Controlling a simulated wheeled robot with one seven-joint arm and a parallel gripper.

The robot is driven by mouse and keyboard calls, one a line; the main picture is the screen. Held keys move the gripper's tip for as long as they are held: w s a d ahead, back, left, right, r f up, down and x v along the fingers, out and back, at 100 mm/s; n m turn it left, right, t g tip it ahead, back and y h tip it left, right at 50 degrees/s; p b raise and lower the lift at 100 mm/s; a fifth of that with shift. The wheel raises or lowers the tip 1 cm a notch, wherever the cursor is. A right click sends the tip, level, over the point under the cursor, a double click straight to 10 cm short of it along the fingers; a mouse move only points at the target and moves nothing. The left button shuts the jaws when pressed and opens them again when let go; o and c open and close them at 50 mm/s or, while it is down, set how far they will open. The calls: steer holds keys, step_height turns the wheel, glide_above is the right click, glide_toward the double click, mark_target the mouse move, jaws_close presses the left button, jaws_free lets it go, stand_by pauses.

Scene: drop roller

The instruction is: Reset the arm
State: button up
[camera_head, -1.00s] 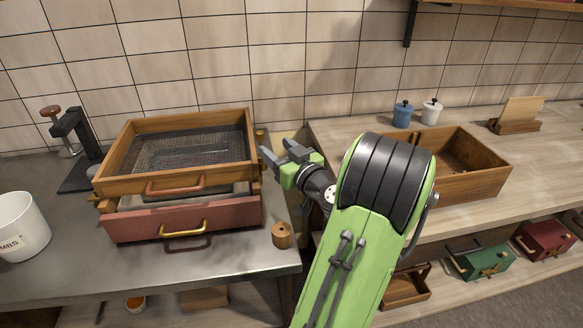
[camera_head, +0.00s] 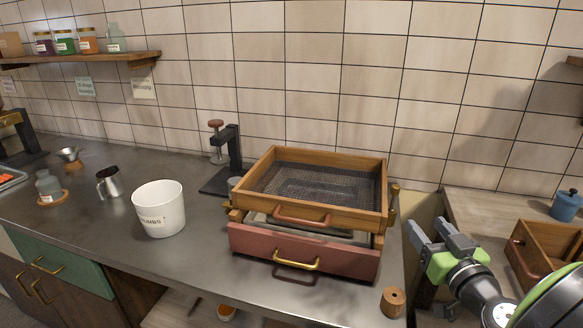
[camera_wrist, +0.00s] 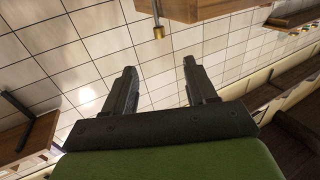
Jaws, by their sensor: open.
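My gripper (camera_head: 432,232) is at the lower right of the head view, with green housing and two dark grey fingers. The fingers are spread apart with nothing between them. It is in the air to the right of the wooden mesh-bottomed tray (camera_head: 285,152), touching nothing that I can see. In the wrist view both fingers of my gripper (camera_wrist: 158,84) point towards the tiled wall, with a clear gap between them.
A reddish drawer unit (camera_head: 252,243) sits under the mesh tray. A small wooden cylinder (camera_head: 393,301) stands at the counter's right edge. A white bucket (camera_head: 160,221) is to the left. An open wooden box (camera_head: 538,232) and blue jar (camera_head: 566,205) are at right.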

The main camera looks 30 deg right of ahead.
steer(key=w+a+n+g+y+p, duration=0.2)
steer(key=w+a+n+y+p, duration=0.15)
steer(key=w+a+y, duration=0.5)
steer(key=w+a+f+n+g+y+p, duration=0.1)
steer(key=a+n+g+p, duration=0.3)
steer(key=a, duration=1.4)
steer(key=s+a+r+m+g+h+p, duration=0.1)
steer(key=s+a+r+g+p, duration=0.1)
steer(key=s, duration=0.4)
steer(key=s+a+r+m+g+p, duration=0.1)
steer(key=s+a+r+g+p, duration=0.1)
steer(key=s+a+r, duration=0.2)
steer(key=s, duration=0.2)
steer(key=shift+s+a+g+h, duration=0.3)
steer(key=shift+a+h, duration=0.05)
steer(key=shift+a, duration=0.05)
steer(key=shift+r, duration=0.1)
steer(key=shift+c, duration=0.4)
